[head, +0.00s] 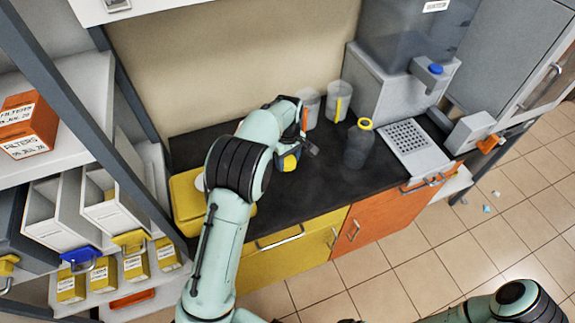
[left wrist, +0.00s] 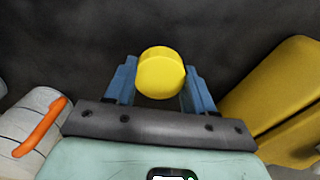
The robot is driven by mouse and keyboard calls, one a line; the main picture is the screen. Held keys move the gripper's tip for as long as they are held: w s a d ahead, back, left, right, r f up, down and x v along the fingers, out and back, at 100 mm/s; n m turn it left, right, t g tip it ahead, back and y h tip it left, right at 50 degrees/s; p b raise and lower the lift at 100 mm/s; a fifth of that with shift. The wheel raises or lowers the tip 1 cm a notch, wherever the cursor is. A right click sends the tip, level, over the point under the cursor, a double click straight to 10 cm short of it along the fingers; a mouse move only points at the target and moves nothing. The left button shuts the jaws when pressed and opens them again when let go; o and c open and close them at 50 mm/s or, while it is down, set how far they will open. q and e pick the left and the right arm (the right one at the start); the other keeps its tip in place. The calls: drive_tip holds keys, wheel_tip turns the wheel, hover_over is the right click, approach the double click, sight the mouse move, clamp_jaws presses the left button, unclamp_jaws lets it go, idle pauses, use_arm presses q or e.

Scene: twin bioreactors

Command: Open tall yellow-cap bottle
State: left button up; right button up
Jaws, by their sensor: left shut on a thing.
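My left gripper (head: 290,160) is over the black counter, left of a tall dark bottle (head: 357,147). In the left wrist view its blue fingers (left wrist: 160,85) are shut on a round yellow cap (left wrist: 160,72). The cap also shows as yellow by the fingers in the head view (head: 288,163). The tall bottle stands upright on the counter, apart from the gripper. A yellow ring shows at its top, with a dark middle. My right arm shows at the lower right of the head view, but its gripper is not visible.
A grey dispenser (head: 372,93) and a perforated plate (head: 408,140) are on the right. The counter's front middle is clear.

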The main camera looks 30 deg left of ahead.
sight(288, 160)
use_arm(q)
drive_tip(key=shift+f, duration=1.6)
use_arm(e)
drive_tip(key=shift+s+f, duration=0.15)
use_arm(q)
drive_tip(key=shift+f, duration=0.2)
drive_tip(key=o, duration=1.2)
drive_tip(key=shift+c, duration=0.2)
drive_tip(key=shift+r, duration=0.15)
wheel_tip(288, 160, up, 11)
drive_tip(key=shift+r+p, duration=0.15)
drive_tip(key=shift+p, duration=0.4)
drive_tip(key=shift+r, duration=0.4)
use_arm(e)
drive_tip(key=shift+w+r, duration=0.8)
drive_tip(key=shift+r, duration=0.05)
drive_tip(key=shift+s, duration=0.1)
